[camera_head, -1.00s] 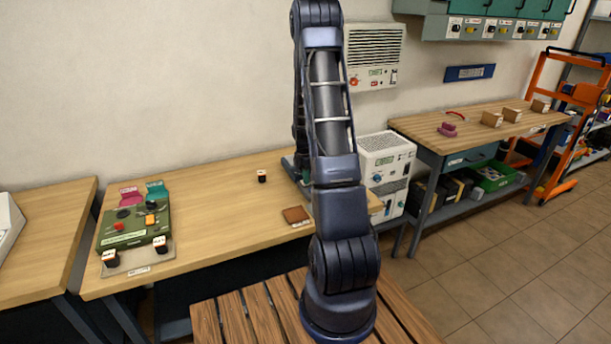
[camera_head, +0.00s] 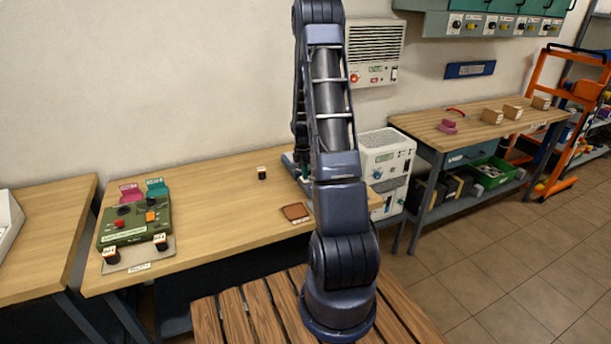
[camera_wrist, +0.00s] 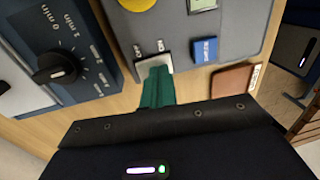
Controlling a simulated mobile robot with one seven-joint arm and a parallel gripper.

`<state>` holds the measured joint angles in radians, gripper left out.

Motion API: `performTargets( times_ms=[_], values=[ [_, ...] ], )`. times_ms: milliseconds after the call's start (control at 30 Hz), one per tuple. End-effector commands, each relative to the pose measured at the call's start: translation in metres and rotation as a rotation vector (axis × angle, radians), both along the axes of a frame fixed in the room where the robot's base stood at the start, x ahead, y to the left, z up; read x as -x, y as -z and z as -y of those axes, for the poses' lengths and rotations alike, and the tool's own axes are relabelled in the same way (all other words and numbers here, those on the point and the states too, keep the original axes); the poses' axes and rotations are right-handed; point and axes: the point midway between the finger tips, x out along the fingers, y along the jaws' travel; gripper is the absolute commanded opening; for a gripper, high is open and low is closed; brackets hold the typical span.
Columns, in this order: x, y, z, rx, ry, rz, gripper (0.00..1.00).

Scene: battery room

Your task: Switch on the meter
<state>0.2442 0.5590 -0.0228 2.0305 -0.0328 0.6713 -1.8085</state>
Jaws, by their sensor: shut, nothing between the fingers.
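The meter (camera_wrist: 215,50) is a grey device with a small display and a round yellow part, at the top of the wrist view. Its switch (camera_wrist: 148,62) sits on a pale plate near its lower edge, with OFF and ON labels above it. My gripper (camera_wrist: 157,72) is shut and empty, its green fingertips together right at the switch plate. The fingertips cover part of the switch, so I cannot tell its position or whether they touch it. In the head view my arm hides most of the meter.
A blue timer with a black dial knob (camera_wrist: 62,68) stands left of the meter. A brown coaster (camera_head: 295,212) lies near the bench edge. A small dark jar (camera_head: 262,173) and a green control box (camera_head: 128,235) stand further left. The bench (camera_head: 215,210) between is clear.

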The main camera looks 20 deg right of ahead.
Motion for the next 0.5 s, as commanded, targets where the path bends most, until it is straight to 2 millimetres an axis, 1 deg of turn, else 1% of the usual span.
performTargets(
  times_ms=[133,400,500],
  values=[
    [-0.0036,-0.0012,0.0001,0.0,0.0,0.001,0.0],
    [-0.0035,-0.0017,-0.0001,0.0,0.0,0.001,0.0],
    [-0.0034,-0.0057,0.0001,0.0,0.0,0.003,0.0]
  ],
)
